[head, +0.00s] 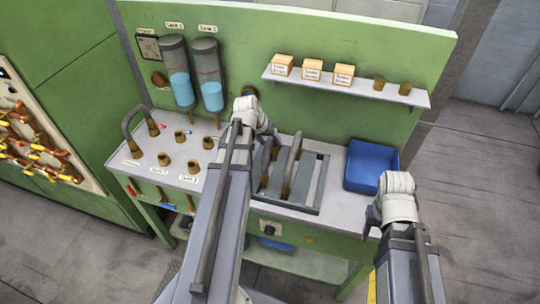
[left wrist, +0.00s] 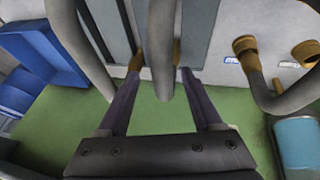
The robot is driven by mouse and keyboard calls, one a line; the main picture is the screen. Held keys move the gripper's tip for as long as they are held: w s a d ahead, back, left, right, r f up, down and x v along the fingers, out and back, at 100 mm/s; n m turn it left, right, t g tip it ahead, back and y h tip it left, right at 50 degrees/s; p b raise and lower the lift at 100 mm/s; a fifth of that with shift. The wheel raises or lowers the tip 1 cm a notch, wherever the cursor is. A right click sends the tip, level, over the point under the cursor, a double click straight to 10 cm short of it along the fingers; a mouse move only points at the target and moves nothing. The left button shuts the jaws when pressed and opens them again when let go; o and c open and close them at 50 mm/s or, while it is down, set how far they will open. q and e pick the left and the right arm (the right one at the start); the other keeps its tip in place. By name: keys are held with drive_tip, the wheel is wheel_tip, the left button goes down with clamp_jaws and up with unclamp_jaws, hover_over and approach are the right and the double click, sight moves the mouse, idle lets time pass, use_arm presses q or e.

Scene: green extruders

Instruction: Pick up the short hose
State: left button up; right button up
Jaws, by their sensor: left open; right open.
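A shorter grey hose with brass ends (head: 267,158) stands in the dark slotted tray (head: 315,205) on the workbench. In the left wrist view this hose (left wrist: 162,45) arches between the two fingers of my left gripper (left wrist: 160,75). The fingers are open, one on each side of it, with visible gaps. A longer grey hose (head: 291,160) stands beside it, and it also shows left of the fingers in the left wrist view (left wrist: 72,35). My right gripper (head: 371,216) is open near the bench's front right; its fingers are mostly hidden.
A blue bin (head: 369,166) stands right of the tray. Another hose (head: 139,117) arches between ports at the left, near several brass ports. Two blue-filled tanks (head: 180,85) hang on the green panel (head: 345,45). A shelf (head: 340,90) holds small boxes and brass fittings.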

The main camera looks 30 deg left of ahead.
use_arm(q)
drive_tip(key=shift+f, duration=0.1)
drive_tip(key=b+x, duration=0.4)
drive_tip(key=x, duration=0.1)
drive_tip(key=shift+w+a+b, duration=0.1)
drive_tip(key=shift+a+b, duration=0.1)
drive_tip(key=shift+b, duration=0.1)
clamp_jaws()
idle(0.6)
